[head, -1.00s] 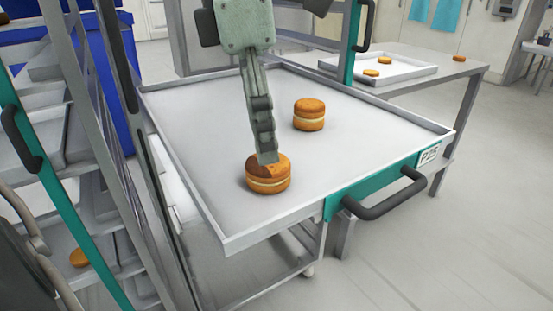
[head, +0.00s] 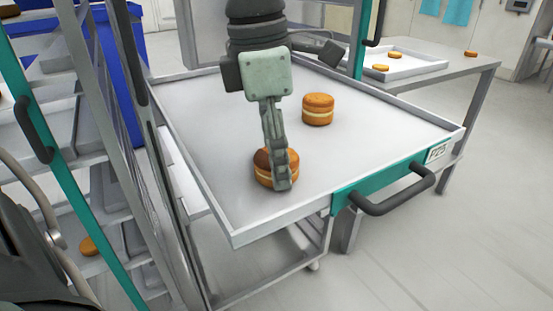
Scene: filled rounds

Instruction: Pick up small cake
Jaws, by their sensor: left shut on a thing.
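A small round orange-brown cake with a pale cream layer (head: 261,172) is on the front left part of the large grey tray (head: 215,165). My left gripper (head: 281,180) points down and is shut on this cake; its near finger covers the cake's right side. The far finger is hidden. A second similar cake (head: 318,109) stands upright on the tray, behind and to the right, apart from the gripper. My right gripper is not in view.
The tray has a raised rim and a teal front with a dark handle (head: 395,195). A rack with teal posts (head: 60,190) stands at left. A side table (head: 470,75) holds a smaller tray (head: 410,66) with small cakes. The tray's right part is clear.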

